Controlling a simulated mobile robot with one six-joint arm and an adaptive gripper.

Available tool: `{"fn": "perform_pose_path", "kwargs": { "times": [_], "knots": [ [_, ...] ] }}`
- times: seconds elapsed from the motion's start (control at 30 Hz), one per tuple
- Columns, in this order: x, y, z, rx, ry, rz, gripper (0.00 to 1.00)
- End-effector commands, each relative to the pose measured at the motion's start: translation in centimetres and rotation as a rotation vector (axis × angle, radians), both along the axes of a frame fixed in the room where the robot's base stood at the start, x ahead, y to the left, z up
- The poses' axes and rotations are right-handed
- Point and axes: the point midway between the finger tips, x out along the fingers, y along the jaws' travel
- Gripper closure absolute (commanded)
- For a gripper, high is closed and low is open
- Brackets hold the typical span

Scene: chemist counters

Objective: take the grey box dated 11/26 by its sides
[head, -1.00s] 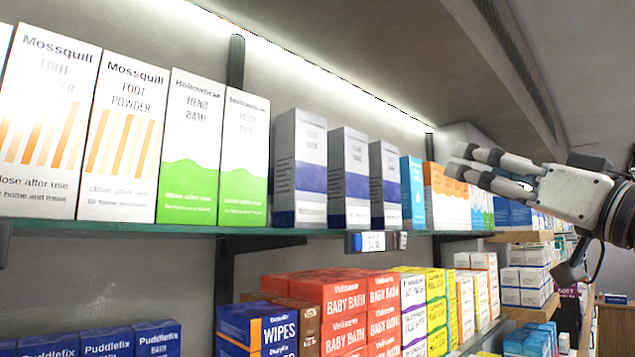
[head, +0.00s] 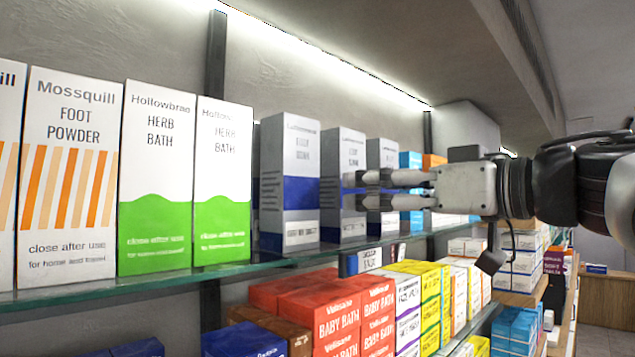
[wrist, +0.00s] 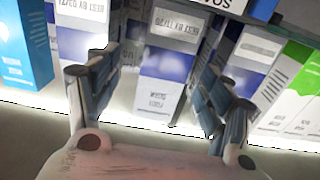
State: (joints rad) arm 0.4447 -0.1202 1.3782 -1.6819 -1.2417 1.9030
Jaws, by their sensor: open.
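Three grey boxes with blue bands stand upright in a row on the glass shelf. The middle grey box (head: 343,165) shows in the wrist view (wrist: 165,75) with a date strip that looks like 11/26, its last digit blurred. My gripper (head: 364,189) is open in front of it. In the wrist view my two fingers (wrist: 154,80) lie to either side of this box, with a gap on both sides. The grey box (wrist: 88,35) at the left there reads about 03/27. The date on the other grey box (head: 289,180) is not readable.
White and green Herb Bath boxes (head: 222,180) stand left of the grey boxes. A blue box (head: 411,190) stands to their right.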

Motion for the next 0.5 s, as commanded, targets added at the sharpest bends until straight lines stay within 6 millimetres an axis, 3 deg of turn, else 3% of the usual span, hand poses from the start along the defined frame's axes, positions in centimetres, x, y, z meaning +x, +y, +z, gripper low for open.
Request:
{"fn": "perform_pose_path", "kwargs": {
  "times": [0.27,0.5],
  "knots": [
    [1.3,1.8,0.1,-0.001,-0.001,0.002,0.27],
    [3.5,4.6,0.2,-0.001,-0.001,0.003,0.27]
  ]
}}
